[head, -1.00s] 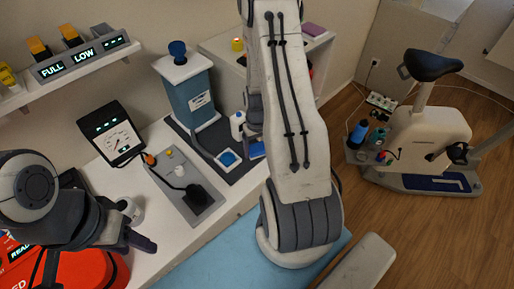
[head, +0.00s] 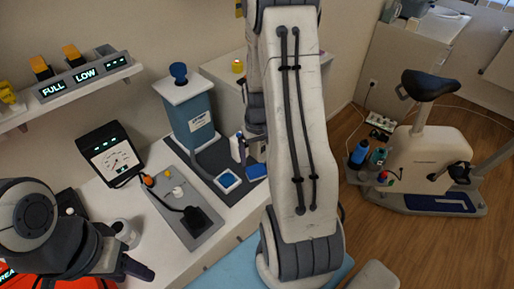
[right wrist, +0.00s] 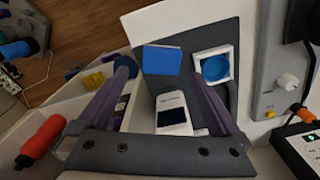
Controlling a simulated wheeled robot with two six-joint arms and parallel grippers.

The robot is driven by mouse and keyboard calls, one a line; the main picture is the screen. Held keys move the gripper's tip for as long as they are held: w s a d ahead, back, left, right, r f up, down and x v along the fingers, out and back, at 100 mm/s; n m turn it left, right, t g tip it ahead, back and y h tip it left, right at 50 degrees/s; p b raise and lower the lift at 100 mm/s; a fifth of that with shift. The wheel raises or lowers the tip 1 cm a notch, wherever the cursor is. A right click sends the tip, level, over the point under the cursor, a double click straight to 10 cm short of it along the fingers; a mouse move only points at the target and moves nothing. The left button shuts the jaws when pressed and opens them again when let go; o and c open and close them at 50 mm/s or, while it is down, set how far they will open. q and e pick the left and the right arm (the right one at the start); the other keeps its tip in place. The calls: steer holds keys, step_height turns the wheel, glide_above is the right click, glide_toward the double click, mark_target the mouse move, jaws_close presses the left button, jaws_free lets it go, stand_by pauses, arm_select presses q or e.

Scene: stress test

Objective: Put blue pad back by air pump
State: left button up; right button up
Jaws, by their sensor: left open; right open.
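The blue pad (head: 256,172), a small flat square, lies on the dark mat (head: 213,160). It shows whole in the right wrist view (right wrist: 162,60), beside a white square frame with a round blue centre (right wrist: 213,68). A blue tower with a white top and blue knob (head: 190,110), perhaps the air pump, stands at the mat's back; its label is unreadable. My right gripper (right wrist: 162,80) is open and empty, fingers pointing towards the pad, apart from it. A white item with a dark panel (right wrist: 172,113) shows between its fingers. My left gripper (head: 135,268) is open, low at the left.
A grey plate with knobs and a black plug (head: 185,205) and a gauge box (head: 110,155) lie left of the mat. A wall shelf (head: 70,100) is above. A red bottle (right wrist: 40,140) is near the right gripper. An exercise bike (head: 430,150) stands right.

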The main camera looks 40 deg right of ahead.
mark_target(257, 170)
steer(key=shift+r, duration=2.3)
steer(key=s+a+r+n, duration=0.1)
steer(key=a+r+n, duration=0.2)
steer(key=a, duration=0.7)
steer(key=s+a+r+n, duration=0.15)
steer(key=a+r, duration=0.25)
steer(key=a, duration=0.5)
steer(key=s+a+r+n, duration=0.1)
steer(key=s+a+n, duration=0.2)
steer(key=s+a, duration=0.3)
steer(key=s+a+r+n+y, duration=0.1)
steer(key=s+a+r+n, duration=0.1)
steer(key=s+a, duration=0.4)
steer(key=shift+s+r+n, duration=0.3)
steer(key=shift+s+n, duration=0.35)
steer(key=shift+s, duration=0.2)
